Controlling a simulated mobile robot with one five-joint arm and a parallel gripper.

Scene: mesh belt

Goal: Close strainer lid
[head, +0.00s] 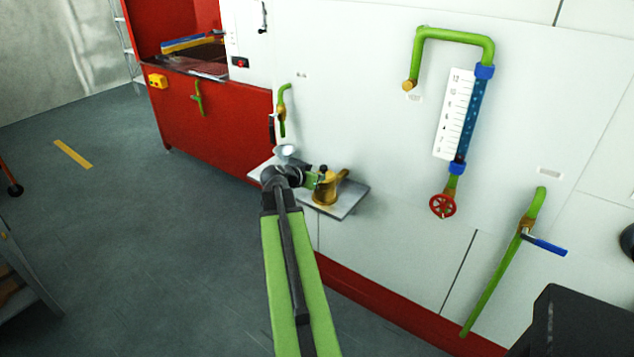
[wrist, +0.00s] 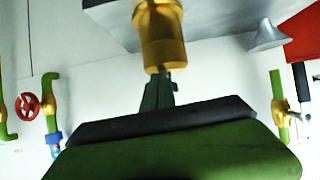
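The brass-coloured strainer (head: 325,192) stands upright on a small grey wall shelf (head: 352,203) in the head view. A brass arm-like part sticks out from its top to the right; I cannot tell whether it is the lid. The strainer's brass body also shows in the wrist view (wrist: 162,40), which looks upside down. My gripper (head: 312,180) is at the strainer's left side, close to it. In the wrist view, my gripper's fingers (wrist: 160,82) look pressed together, with tips at the brass body. Whether they touch it is unclear.
A pale funnel (head: 284,151) stands on the shelf's left part and shows in the wrist view (wrist: 267,38). Green pipes, a red handwheel (head: 442,206) and a blue-handled valve (head: 543,244) are on the white wall.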

